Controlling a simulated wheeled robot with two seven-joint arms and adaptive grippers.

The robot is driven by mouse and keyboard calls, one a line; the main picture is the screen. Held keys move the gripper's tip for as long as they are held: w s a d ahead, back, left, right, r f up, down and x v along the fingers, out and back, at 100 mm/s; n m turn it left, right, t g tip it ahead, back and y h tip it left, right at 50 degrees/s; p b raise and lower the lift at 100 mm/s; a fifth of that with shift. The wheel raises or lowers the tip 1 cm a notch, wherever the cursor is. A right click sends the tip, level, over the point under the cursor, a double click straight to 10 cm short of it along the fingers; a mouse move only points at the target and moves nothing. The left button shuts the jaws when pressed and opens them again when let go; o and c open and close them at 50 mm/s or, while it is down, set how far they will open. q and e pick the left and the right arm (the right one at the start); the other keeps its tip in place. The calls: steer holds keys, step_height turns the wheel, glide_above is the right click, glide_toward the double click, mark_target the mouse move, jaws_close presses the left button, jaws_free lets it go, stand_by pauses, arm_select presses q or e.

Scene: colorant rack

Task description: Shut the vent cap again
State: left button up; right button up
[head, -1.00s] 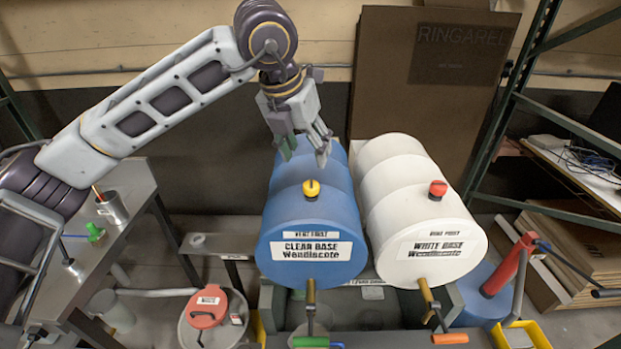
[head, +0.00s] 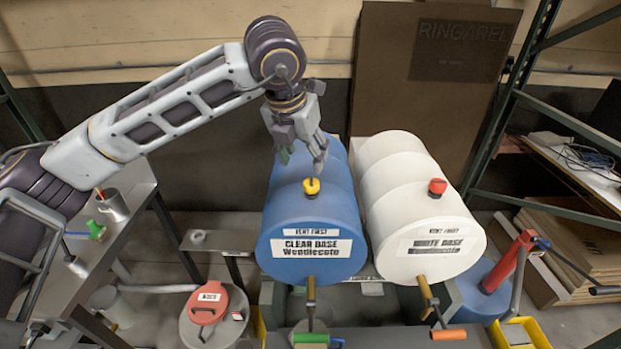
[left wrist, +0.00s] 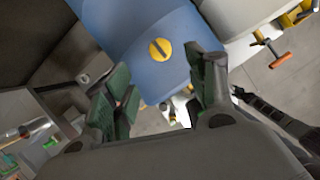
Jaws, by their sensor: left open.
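The blue drum (head: 300,222) marked CLEAR BASE lies on its side with a yellow vent cap (head: 311,187) on top. The cap shows in the left wrist view as a round yellow disc (left wrist: 160,49) with a dark line across it. The white drum (head: 415,225) marked WHITE BASE has a red cap (head: 437,187). My left gripper (head: 302,160) is open and empty, just behind and above the yellow cap. In the left wrist view its green-padded fingers (left wrist: 165,85) are spread, with the cap beyond them. My right gripper is not identifiable.
Taps with a green handle (head: 311,339) and an orange handle (head: 448,334) hang at the drum fronts. A metal bench (head: 130,205) stands left, with a red-lidded can (head: 207,308) below. A green shelf frame (head: 510,100) stands right.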

mark_target(311, 182)
arm_select(q)
steer(key=p+x, duration=0.2)
steer(key=x, duration=0.8)
steer(key=shift+w+f, duration=0.2)
steer(key=c, duration=1)
